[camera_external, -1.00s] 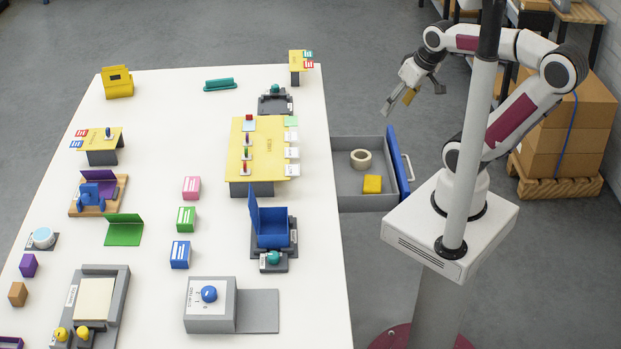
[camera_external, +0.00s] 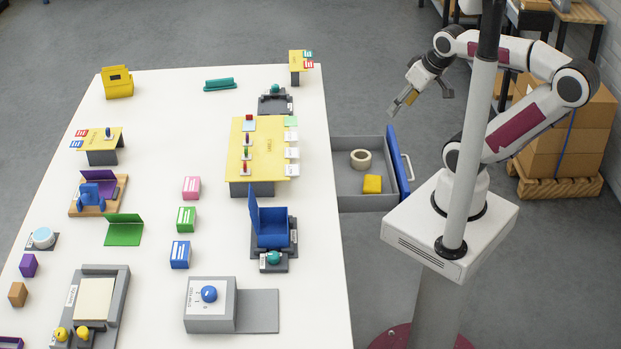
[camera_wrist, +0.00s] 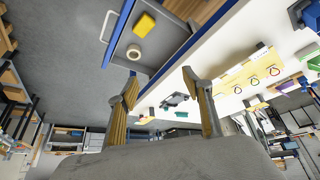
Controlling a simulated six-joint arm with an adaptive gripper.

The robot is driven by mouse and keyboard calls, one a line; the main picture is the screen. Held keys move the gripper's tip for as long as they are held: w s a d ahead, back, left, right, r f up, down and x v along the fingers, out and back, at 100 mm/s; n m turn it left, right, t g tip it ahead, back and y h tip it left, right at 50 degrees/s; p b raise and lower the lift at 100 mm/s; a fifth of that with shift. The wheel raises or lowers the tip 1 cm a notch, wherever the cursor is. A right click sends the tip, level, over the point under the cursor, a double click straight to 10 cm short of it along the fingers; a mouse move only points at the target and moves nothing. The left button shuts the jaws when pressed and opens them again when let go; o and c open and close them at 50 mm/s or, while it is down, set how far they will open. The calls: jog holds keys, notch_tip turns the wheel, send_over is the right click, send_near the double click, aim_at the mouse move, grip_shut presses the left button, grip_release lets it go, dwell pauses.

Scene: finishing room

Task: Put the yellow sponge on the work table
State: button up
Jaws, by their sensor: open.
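The yellow sponge (camera_external: 372,184) lies in the open grey drawer (camera_external: 350,185) at the right side of the work table (camera_external: 150,150). In the wrist view the sponge (camera_wrist: 144,24) is near the top, inside the drawer. My gripper (camera_external: 400,102) is open and empty, above and behind the drawer, apart from the sponge. In the wrist view its two fingers (camera_wrist: 158,88) are spread wide with nothing between them.
A roll of tape (camera_external: 361,159) lies in the drawer behind the sponge. The drawer has a blue front (camera_external: 399,170) with a handle. A yellow stand (camera_external: 256,150) and a blue open box (camera_external: 270,232) are near the table's right edge. Bare tabletop shows around its middle.

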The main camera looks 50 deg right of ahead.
jog(key=shift+w, duration=0.1)
jog(key=m+g+y, duration=0.1)
jog(key=m+g, duration=0.4)
send_over(372, 183)
jog(key=a, duration=0.2)
notch_tip(372, 183, down, 11)
jog(key=d+f+m+g+y, duration=0.1)
jog(key=f+m, duration=0.1)
jog(key=f, duration=0.4)
jog(key=w+d+f+m+g, duration=0.1)
jog(key=d+f+m, duration=0.1)
jog(key=f, duration=0.4)
jog(key=d+f+m+g+y, duration=0.1)
jog(key=f, duration=0.5)
jog(key=shift+w+d+f+m+y, duration=0.1)
jog(key=shift+w+d+m+y, duration=0.05)
jog(key=shift+w+m+y, duration=0.2)
jog(key=shift+f, duration=0.55)
jog(key=shift+s+f, duration=0.1)
jog(key=shift+x, duration=1.2)
